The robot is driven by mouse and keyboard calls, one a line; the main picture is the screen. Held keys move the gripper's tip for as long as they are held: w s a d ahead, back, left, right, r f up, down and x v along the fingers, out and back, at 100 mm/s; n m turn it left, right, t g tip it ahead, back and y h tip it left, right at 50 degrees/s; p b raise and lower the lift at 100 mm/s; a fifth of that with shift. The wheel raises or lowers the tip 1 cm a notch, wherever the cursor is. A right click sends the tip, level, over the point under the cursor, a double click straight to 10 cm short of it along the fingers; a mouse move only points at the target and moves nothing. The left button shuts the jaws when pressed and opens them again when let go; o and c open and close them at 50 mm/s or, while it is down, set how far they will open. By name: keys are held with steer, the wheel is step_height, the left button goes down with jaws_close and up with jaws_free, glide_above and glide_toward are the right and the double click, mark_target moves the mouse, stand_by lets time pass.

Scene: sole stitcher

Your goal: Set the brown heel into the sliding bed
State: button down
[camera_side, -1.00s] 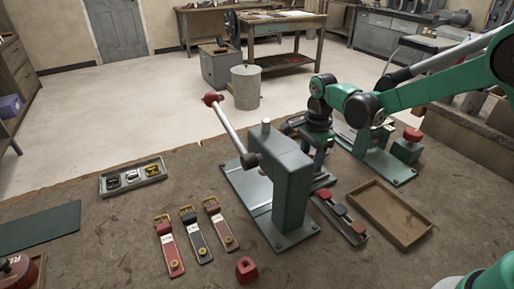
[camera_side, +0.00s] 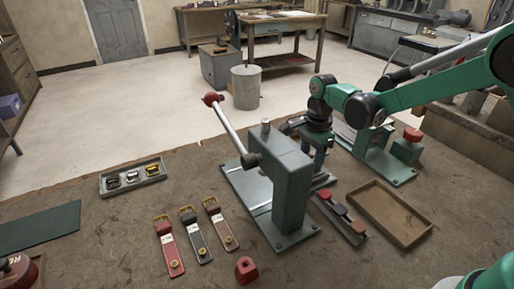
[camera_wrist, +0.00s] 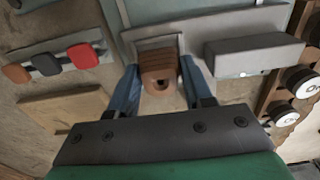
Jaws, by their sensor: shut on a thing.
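My gripper (camera_wrist: 160,88) has two blue fingers, shut on the sides of the brown heel (camera_wrist: 159,68), a ridged block with a small dark hole. The heel is at the open grey channel of what looks like the sliding bed (camera_wrist: 143,46), with a raised edge behind it. I cannot tell whether it rests on the bed or hangs just above it. In the side view my gripper (camera_side: 319,158) points down behind the green-grey stitcher (camera_side: 288,180), and the heel is hidden there.
A narrow rack holds a brown, a black and a red piece (camera_wrist: 82,55). An empty wooden tray (camera_side: 427,232) lies to the right of the stitcher. Several straps (camera_side: 196,238) and a red block (camera_side: 247,269) lie in front. A lever (camera_side: 228,125) rises to the left.

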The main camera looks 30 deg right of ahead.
steer(key=shift+f, duration=0.5)
steer(key=c, duration=0.6)
jaws_free()
steer(key=shift+c, duration=0.2)
step_height(320, 180, up, 11)
stand_by(0.4)
